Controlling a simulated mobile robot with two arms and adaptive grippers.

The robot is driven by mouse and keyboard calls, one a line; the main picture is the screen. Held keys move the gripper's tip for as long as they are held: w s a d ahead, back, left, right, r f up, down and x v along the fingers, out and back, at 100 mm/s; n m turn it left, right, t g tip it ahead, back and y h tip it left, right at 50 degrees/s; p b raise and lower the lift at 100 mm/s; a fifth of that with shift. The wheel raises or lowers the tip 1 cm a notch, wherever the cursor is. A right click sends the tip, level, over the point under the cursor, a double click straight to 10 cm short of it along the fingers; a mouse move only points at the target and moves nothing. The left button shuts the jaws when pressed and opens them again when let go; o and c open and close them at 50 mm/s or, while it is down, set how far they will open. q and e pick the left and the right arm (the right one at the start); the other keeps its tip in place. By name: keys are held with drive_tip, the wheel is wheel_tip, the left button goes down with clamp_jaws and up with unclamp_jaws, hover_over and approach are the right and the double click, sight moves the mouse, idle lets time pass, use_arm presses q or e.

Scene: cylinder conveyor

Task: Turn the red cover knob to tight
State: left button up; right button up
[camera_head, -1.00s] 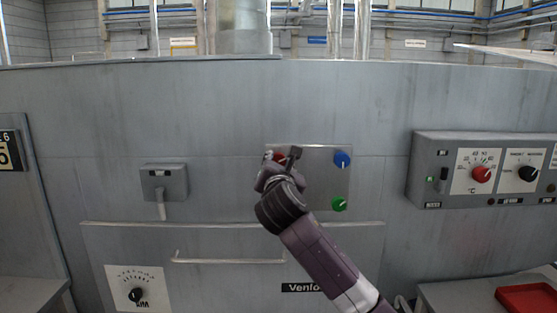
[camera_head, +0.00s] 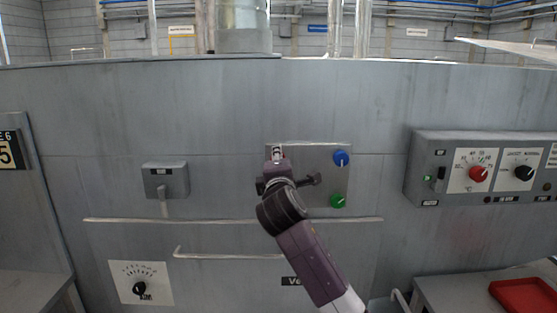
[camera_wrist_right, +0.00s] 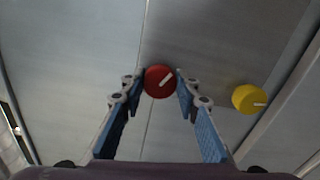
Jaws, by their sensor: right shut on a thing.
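The red cover knob (camera_wrist_right: 159,81) is round with a white pointer line, which slants up to the right in the right wrist view. My right gripper (camera_wrist_right: 161,82) is shut on this knob, with one blue-padded finger on each side of it. In the head view my right gripper (camera_head: 277,153) is in front of the upper left of a grey panel (camera_head: 312,150) and mostly hides the red knob. My left gripper is not in view.
The panel also bears a blue knob (camera_head: 341,158), a green knob (camera_head: 338,201) and a yellow knob (camera_wrist_right: 249,98), which my arm hides in the head view. A control box (camera_head: 428,150) with another red knob (camera_head: 478,174) is at right. A rail (camera_head: 220,219) runs below.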

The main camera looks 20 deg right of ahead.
drive_tip(key=m, duration=1)
drive_tip(key=shift+f+m, duration=0.2)
drive_tip(key=shift+m, duration=0.4)
drive_tip(key=o, duration=1.2)
drive_tip(key=shift+c, duration=0.2)
drive_tip(key=shift+r, duration=0.1)
drive_tip(key=v, duration=1.2)
